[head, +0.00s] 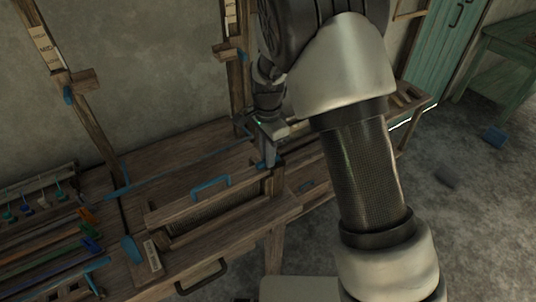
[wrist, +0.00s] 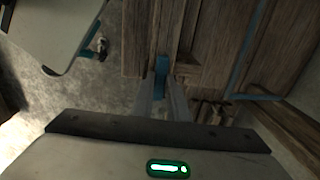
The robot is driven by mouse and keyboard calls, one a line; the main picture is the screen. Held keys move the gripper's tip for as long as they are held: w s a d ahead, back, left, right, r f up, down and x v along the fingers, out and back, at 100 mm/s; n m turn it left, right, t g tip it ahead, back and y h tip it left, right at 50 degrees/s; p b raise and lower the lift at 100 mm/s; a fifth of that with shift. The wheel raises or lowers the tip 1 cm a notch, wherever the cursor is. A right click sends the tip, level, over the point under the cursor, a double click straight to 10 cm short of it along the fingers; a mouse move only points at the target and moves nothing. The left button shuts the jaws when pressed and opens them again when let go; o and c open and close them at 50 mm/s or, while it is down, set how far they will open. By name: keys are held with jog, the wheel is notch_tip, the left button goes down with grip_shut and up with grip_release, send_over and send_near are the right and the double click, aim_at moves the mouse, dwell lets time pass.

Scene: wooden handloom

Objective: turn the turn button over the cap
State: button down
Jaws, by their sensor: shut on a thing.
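My gripper (head: 268,161) points down at the right end of the wooden frame on the loom. Its fingers are shut on a small blue piece, which looks like the turn button (wrist: 161,66), in the wrist view between the two fingertips (wrist: 162,92). A bit of the blue button (head: 278,162) also shows beside the fingertips in the head view. The cap (head: 190,210) looks to be the long wooden bar with a blue handle (head: 210,182), left of my gripper. Whether the button lies over the cap I cannot tell; the fingers hide part of it.
The loom's upright posts (head: 97,130) stand behind and left. A dark handle (head: 202,277) sticks out at the loom's front. A rack with coloured pieces (head: 45,200) is at far left.

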jog(key=shift+w+r, duration=0.1)
jog(key=c, duration=1.7)
grip_release()
notch_tip(320, 180, up, 17)
jog(key=shift+r+p, duration=0.2)
jog(key=shift+p, duration=0.25)
